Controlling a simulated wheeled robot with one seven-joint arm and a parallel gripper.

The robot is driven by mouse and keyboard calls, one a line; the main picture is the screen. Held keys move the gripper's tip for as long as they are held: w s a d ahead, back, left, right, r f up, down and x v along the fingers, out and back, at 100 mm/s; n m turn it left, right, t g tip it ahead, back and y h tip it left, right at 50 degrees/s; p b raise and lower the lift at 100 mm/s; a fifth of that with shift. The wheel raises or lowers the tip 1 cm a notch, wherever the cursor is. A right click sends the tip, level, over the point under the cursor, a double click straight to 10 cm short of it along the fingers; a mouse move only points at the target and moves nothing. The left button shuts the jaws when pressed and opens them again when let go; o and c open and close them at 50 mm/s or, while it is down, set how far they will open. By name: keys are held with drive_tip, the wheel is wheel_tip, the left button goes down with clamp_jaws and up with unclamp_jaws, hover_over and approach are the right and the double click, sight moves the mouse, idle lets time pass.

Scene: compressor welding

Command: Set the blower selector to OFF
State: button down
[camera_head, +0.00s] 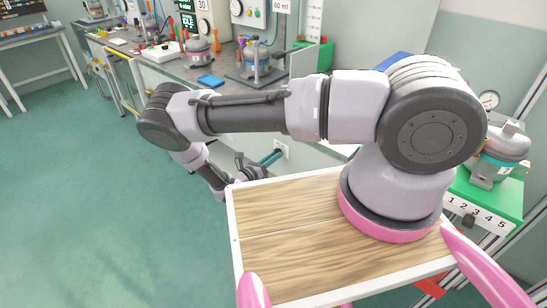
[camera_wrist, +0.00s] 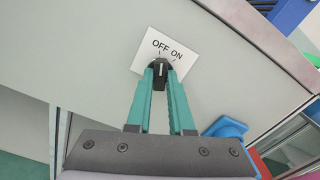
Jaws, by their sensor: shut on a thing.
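The blower selector is a small black knob (camera_wrist: 161,69) on a white plate (camera_wrist: 180,69) marked OFF and ON, fixed to a grey panel. OFF stands to the left and ON to the right above the knob. The knob's white line appears to point up toward the OFF tick. My gripper (camera_wrist: 161,75) has teal fingers, shut on the knob from both sides. In the head view my gripper (camera_head: 276,156) reaches the white plate (camera_head: 282,146) on the bench front; the knob is hidden there.
A green stand (camera_head: 490,192) with another compressor is at the right. My wooden-topped base is in front. A blue object (camera_wrist: 226,130) is right of my fingers.

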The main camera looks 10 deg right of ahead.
drive_tip(key=shift+n, duration=0.6)
drive_tip(key=c, duration=0.8)
unclamp_jaws()
drive_tip(key=v, duration=1.1)
drive_tip(key=shift+w, duration=0.1)
